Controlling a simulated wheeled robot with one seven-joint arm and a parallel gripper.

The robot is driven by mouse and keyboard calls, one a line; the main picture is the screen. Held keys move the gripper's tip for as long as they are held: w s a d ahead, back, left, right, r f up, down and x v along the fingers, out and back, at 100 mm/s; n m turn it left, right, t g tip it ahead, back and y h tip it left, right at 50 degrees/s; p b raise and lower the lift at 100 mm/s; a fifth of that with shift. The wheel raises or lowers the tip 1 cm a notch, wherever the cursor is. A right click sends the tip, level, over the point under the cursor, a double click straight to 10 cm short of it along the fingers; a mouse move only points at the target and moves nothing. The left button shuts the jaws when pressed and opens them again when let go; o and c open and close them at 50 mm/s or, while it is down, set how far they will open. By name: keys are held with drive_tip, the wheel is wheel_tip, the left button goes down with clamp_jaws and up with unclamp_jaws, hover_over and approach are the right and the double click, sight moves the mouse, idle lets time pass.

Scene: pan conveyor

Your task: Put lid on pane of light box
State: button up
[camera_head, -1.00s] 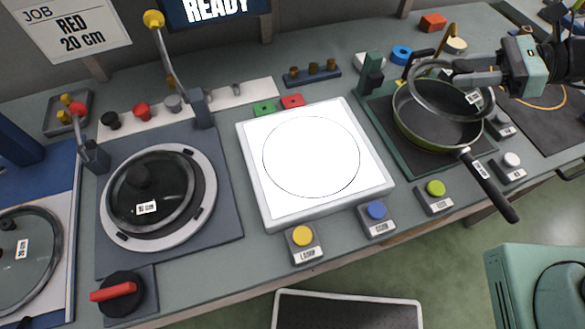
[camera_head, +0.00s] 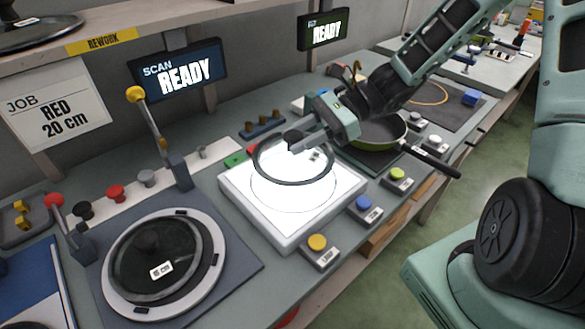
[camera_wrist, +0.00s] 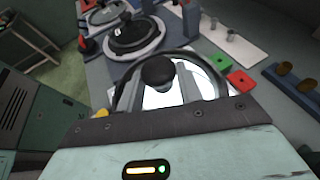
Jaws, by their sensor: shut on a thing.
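My gripper (camera_head: 308,143) is shut on the black knob of a glass lid (camera_head: 262,178) with a dark rim. The knob also shows between the fingers in the wrist view (camera_wrist: 158,72). The lid is over the lit white pane of the light box (camera_head: 266,232), towards its back left half. The pane glows through the glass. I cannot tell whether the lid touches the pane or hangs a little above it.
Another lid (camera_head: 135,278) lies on a round ring fixture to the left. A green pan (camera_head: 383,132) sits to the right, behind my gripper. Yellow (camera_head: 317,242) and blue (camera_head: 363,202) buttons line the front edge. A scan screen (camera_head: 180,75) reads READY.

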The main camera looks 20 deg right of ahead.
sight(300, 160)
drive_tip(key=shift+f, duration=2.9)
drive_tip(key=shift+f, duration=0.15)
drive_tip(key=o, duration=1.2)
